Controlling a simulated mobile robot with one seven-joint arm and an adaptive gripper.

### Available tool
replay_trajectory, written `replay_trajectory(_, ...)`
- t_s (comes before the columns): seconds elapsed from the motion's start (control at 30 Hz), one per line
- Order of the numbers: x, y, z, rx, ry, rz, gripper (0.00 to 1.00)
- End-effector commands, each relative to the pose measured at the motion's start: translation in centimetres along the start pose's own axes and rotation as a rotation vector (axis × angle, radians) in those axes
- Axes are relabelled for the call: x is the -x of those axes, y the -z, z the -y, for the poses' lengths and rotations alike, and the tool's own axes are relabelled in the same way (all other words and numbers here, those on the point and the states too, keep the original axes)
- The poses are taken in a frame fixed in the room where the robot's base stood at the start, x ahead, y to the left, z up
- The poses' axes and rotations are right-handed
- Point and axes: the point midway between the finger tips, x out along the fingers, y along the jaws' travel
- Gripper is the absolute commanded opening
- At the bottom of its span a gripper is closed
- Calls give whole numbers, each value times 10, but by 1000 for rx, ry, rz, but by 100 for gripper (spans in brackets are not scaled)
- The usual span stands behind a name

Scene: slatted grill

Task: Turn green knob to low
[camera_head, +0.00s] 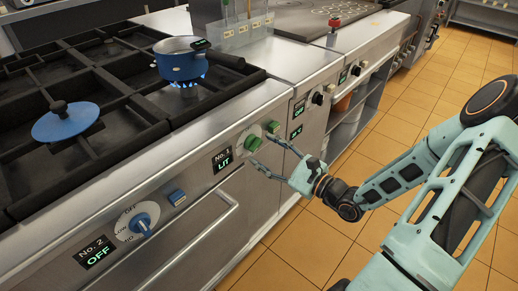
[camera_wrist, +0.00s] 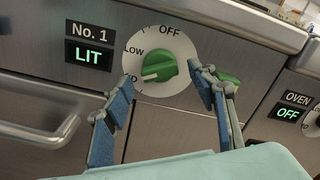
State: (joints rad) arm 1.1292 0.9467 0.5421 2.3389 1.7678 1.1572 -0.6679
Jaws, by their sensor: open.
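The green knob (camera_head: 254,142) sits on a round white dial on the stove's front panel. In the wrist view the green knob (camera_wrist: 159,66) has a white pointer mark facing left and slightly down, towards a partly hidden label ending in "D". "LOW" is above that label and "OFF" is at the dial's top. My gripper (camera_head: 262,151) is in front of the dial. In the wrist view my gripper (camera_wrist: 162,80) is open, one blue-padded finger on each side of the knob, with visible gaps. The No. 1 display (camera_wrist: 88,42) reads "LIT".
A green button (camera_head: 272,127) is right of the knob, partly hidden behind the right finger in the wrist view. A blue pot (camera_head: 184,62) stands over blue flames. A blue knob (camera_head: 141,223), an oven handle (camera_head: 205,235) and the oven display (camera_wrist: 289,106) are nearby.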

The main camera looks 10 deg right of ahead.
Motion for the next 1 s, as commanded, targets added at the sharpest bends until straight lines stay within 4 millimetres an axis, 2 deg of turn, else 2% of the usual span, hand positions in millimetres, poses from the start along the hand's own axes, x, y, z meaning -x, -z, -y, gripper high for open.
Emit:
replay_trajectory(0.1,-16,1,0,1,0,1,52)
replay_trajectory(0.2,-24,0,0,0,-1,0,52)
replay_trajectory(0.57,-28,0,0,0,0,-1,51)
replay_trajectory(0.93,-28,0,0,0,0,-1,10)
replay_trajectory(1.0,-28,0,0,-1,0,-1,10)
